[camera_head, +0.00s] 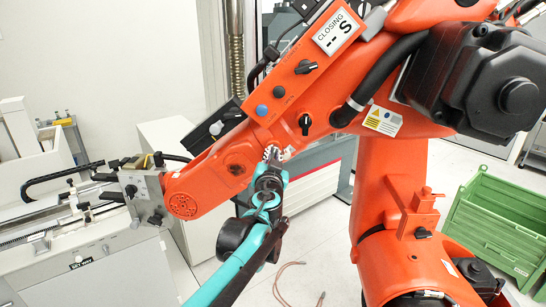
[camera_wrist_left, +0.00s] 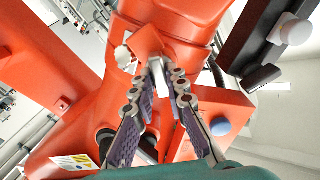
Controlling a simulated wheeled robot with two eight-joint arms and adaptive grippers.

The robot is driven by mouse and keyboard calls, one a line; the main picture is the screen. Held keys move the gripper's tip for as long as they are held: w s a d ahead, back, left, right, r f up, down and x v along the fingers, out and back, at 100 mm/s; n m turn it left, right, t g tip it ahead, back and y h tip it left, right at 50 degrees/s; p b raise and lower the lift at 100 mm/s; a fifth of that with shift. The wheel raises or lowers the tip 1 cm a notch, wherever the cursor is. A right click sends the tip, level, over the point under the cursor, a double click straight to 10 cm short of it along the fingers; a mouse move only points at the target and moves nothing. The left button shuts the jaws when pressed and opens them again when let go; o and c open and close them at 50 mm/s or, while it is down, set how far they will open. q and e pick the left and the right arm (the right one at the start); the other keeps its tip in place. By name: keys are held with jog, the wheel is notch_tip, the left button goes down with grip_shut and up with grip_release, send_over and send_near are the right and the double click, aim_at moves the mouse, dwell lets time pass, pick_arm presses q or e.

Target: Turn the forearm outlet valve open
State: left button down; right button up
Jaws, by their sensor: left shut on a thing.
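The orange robot arm's forearm (camera_head: 225,160) runs diagonally across the head view. My left gripper (camera_head: 272,153) is at the underside of this forearm, below its row of knobs. In the left wrist view, my left gripper's two fingers (camera_wrist_left: 162,80) close in on a pale, narrow handle (camera_wrist_left: 157,70), which seems to be the forearm outlet valve. The handle sits below an orange block (camera_wrist_left: 150,42) with a white round knob (camera_wrist_left: 122,56) at its side. The gripper hides the valve in the head view. My right gripper is not in view.
A sign (camera_head: 338,31) reads "CLOSING -- S". A grey bench machine (camera_head: 80,230) stands left and a green crate (camera_head: 495,225) right. A thin cable (camera_head: 283,275) lies on the floor.

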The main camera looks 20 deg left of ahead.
pick_arm(q)
jog(key=shift+n, duration=0.7)
jog(key=c, duration=1.5)
grip_release()
jog(key=shift+c, duration=0.2)
jog(key=v, duration=1.2)
jog(key=shift+f, duration=0.15)
